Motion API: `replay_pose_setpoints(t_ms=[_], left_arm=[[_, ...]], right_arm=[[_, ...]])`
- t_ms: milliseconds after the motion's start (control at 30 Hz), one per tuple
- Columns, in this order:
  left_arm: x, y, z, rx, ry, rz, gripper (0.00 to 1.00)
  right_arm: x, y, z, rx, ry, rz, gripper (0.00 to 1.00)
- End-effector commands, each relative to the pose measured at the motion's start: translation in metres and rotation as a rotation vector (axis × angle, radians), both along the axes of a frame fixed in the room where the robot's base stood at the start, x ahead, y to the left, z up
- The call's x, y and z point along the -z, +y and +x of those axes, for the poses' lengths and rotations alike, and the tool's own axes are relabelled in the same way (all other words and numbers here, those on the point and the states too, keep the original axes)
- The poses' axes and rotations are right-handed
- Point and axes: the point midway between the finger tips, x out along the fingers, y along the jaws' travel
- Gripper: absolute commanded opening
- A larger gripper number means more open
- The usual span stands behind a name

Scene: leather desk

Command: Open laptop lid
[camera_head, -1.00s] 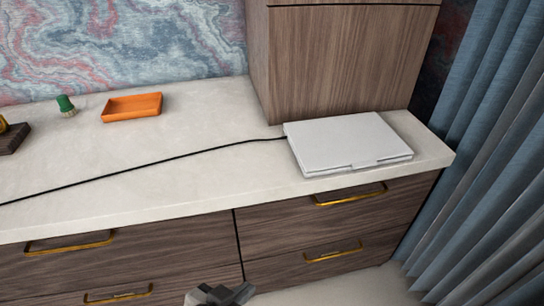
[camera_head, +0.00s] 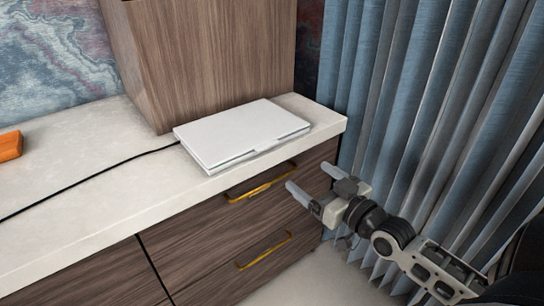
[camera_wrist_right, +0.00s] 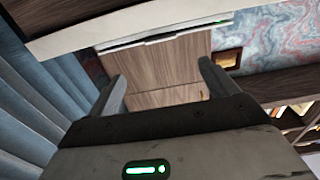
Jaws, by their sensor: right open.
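The closed white laptop (camera_head: 240,133) lies flat near the right end of the pale countertop, its front edge close to the counter's front edge. In the right wrist view the laptop (camera_wrist_right: 165,38) shows only as a thin edge-on strip beyond the fingers. My right gripper (camera_head: 310,178) is open and empty, in front of the counter, right of and below the laptop and apart from it. Its two spread fingers also show in the right wrist view (camera_wrist_right: 161,74). My left gripper is not in view.
A black cable (camera_head: 95,178) runs left from the laptop. A wooden cabinet (camera_head: 205,55) stands right behind it. Drawers with gold handles (camera_head: 262,182) are under the countertop (camera_head: 70,150). Blue curtains (camera_head: 400,110) hang at right. An orange tray (camera_head: 10,146) sits far left.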

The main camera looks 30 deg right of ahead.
Motion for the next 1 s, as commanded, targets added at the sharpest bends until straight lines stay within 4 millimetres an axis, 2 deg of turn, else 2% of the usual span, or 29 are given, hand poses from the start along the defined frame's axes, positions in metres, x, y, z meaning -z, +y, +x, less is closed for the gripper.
replay_pose_setpoints(t_ms=[400,600,800,1000], left_arm=[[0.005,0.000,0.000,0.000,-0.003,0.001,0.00],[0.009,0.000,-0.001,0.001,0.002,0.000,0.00],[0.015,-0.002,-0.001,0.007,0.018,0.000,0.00],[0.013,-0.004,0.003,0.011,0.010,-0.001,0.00]], right_arm=[[-0.001,0.007,0.084,0.001,-0.003,0.002,0.85],[-0.001,0.010,0.118,0.000,0.000,0.002,0.85],[0.001,0.012,0.137,0.000,0.003,0.002,0.85],[0.000,0.012,0.140,0.000,0.004,0.001,0.85]])
